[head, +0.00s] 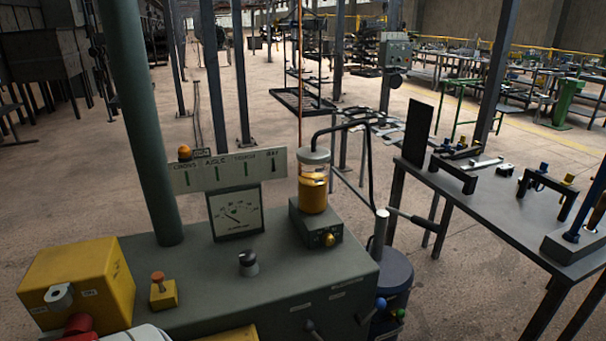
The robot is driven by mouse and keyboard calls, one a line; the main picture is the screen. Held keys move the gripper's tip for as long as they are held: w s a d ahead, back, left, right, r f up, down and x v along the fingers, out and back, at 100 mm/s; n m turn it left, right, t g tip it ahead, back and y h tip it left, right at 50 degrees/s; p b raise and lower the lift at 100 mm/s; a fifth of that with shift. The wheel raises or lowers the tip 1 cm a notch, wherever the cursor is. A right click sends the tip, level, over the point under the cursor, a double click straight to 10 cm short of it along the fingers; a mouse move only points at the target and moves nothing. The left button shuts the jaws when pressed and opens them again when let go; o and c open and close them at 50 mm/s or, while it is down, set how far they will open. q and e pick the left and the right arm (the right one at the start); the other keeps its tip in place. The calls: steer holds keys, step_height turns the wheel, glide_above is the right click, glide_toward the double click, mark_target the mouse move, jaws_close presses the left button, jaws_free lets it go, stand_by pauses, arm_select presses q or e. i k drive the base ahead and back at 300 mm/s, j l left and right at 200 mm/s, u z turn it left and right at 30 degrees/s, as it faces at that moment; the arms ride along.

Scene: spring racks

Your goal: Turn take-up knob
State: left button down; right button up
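A black knob with a pale band (248,264) stands on top of the grey-green console (205,289), in front of the dial gauge (236,214). A small yellow knob (329,239) is on the front of the dark base under a jar of amber liquid (313,190). No label reading "take-up" can be read, so I cannot tell which knob bears that name. Neither of my grippers can be made out in the head view.
A yellow box (80,284) and an orange push button (158,278) are on the console's left. A green post (140,125) rises behind it. Levers with blue and green knobs (397,313) stick out at its front right. A dark workbench (470,205) with fixtures stands right.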

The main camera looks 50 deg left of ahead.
mark_target(247, 258)
steer(key=u, duration=2)
